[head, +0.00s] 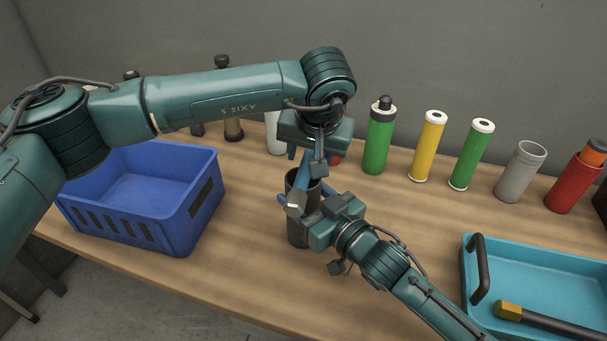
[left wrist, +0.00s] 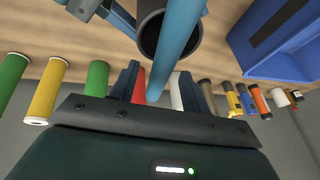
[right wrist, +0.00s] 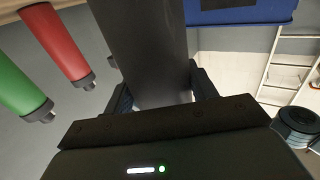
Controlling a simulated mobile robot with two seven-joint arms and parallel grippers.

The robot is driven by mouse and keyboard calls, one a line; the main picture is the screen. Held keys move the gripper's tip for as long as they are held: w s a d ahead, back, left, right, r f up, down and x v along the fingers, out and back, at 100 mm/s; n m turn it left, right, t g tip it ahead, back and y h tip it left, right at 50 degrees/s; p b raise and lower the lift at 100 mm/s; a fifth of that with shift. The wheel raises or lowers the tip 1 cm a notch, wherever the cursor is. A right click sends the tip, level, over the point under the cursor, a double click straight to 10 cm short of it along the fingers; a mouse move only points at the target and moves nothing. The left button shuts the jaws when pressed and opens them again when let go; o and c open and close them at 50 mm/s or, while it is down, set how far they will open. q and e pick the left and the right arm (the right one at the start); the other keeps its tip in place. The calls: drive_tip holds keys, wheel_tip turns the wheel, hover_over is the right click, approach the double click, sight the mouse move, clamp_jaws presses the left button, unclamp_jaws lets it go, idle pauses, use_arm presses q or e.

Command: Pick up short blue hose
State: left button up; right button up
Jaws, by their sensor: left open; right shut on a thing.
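In the left wrist view the hose (left wrist: 177,45) runs between the open fingers and across the tube's mouth (left wrist: 158,35). I cannot tell whether the fingers touch it. My right gripper (head: 312,222) is shut on the tube, which stands upright above or on the table. In the right wrist view the tube (right wrist: 142,45) fills the space between the fingers.
A blue crate (head: 190,215) is at the left of the wooden table. Green, yellow, grey and red cylinders (head: 428,147) stand along the back. A light blue tray (head: 550,262) with a black-handled tool is at the right. Bare table lies between crate and tube.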

sight(310, 157)
use_arm(q)
clamp_jaws()
idle(0.5)
wheel_tip(310, 157, up, 10)
idle(0.6)
